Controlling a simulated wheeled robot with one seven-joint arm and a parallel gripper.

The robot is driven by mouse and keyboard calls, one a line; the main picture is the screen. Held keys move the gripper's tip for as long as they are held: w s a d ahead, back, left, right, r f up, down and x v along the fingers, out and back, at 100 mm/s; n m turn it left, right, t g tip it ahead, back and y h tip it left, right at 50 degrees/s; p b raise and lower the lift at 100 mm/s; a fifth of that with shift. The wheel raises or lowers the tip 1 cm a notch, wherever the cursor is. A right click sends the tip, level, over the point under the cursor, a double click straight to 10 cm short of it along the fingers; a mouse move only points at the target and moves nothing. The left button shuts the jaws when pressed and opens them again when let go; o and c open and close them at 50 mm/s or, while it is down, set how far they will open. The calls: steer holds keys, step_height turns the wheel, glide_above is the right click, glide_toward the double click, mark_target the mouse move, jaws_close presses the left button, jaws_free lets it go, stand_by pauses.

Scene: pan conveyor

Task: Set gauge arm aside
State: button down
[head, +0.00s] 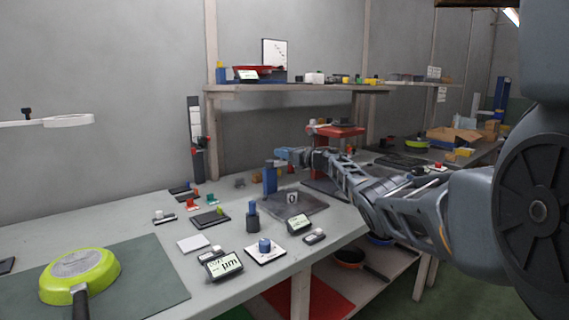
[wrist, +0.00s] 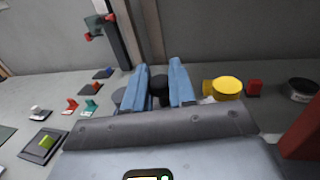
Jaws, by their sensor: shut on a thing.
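My gripper (head: 283,154) reaches over the back of the bench beyond the dark plate, its blue fingers pointing left. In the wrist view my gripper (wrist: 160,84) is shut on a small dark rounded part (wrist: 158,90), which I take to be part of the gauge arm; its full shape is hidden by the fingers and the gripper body. A blue upright post (head: 270,178) stands at the left edge of the dark base plate (head: 296,207), just below the gripper in the head view. A black plate marked 0 (head: 291,197) is on the base plate.
A green pan (head: 80,272) lies on a dark mat at front left. Small displays (head: 222,265) and a blue knob on a white square (head: 265,247) are at the bench front. A red stand (head: 335,132) rises beside my arm. A yellow round piece (wrist: 227,87) lies right of the fingers.

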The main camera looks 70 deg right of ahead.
steer(key=shift+w+r+y+b, duration=0.15)
steer(key=shift+r+y+b, duration=0.15)
steer(key=shift+r, duration=0.25)
steer(key=c, duration=1.2)
jaws_free()
steer(key=shift+o, duration=1)
steer(key=shift+f, duration=0.3)
steer(key=shift+p+v, duration=0.35)
steer(key=shift+v, duration=0.4)
steer(key=p+v, duration=0.1)
steer(key=v, duration=0.5)
